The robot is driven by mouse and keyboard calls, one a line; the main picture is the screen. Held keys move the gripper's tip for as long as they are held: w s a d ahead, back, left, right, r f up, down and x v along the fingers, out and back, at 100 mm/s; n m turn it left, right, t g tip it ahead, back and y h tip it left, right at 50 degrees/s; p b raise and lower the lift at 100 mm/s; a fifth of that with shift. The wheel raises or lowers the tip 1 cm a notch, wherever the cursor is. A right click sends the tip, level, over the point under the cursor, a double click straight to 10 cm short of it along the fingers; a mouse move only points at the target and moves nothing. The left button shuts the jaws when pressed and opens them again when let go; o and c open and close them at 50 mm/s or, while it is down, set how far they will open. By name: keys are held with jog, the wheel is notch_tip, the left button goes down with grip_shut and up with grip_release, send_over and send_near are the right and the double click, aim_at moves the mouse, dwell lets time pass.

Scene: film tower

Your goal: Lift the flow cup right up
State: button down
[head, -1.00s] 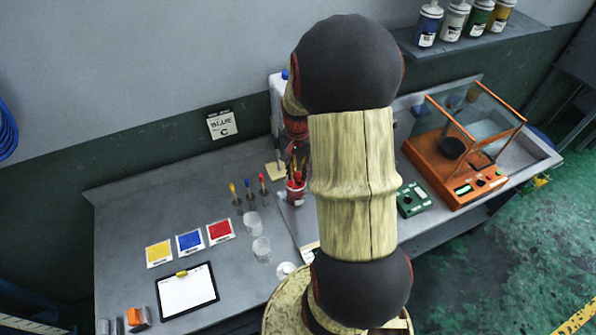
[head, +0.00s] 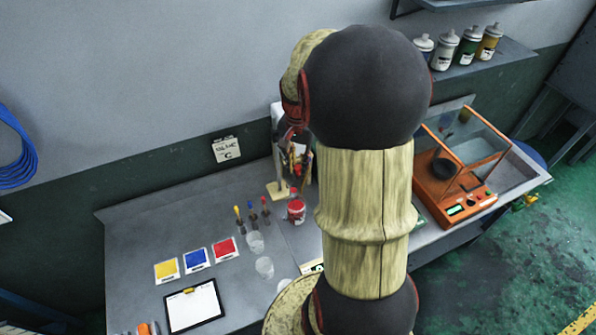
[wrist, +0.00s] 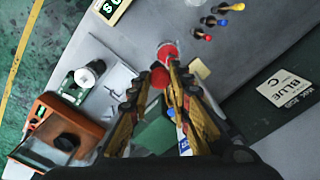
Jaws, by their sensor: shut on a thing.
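My gripper (wrist: 162,82) is shut on a small red piece (wrist: 159,77), which I take to be part of the flow cup; the fingers hide most of it. In the head view my gripper (head: 298,158) is raised above the back of the bench, with the held piece hard to make out. It is clear of the bench top. A red and white can (head: 296,210) stands on the bench below; its red top also shows in the wrist view (wrist: 167,50), just beyond the fingertips.
A stand with a pale base (head: 278,190) is close to my gripper. Three small coloured-handled tools (head: 252,211), clear cups (head: 264,267), colour cards (head: 197,258) and a clipboard (head: 194,305) lie leftward. An orange glass-sided balance (head: 455,185) is at right.

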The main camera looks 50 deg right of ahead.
notch_tip(320, 180, up, 4)
jog(key=shift+f+p, duration=0.1)
jog(key=shift+p, duration=0.5)
jog(key=shift+w+d+r, duration=0.15)
jog(key=shift+r, duration=0.05)
jog(key=c, duration=2)
grip_release()
jog(key=shift+r, duration=0.1)
jog(key=shift+c, duration=0.2)
jog(key=o, duration=0.4)
jog(key=shift+f, duration=0.2)
notch_tip(320, 180, up, 12)
jog(key=shift+r, duration=0.1)
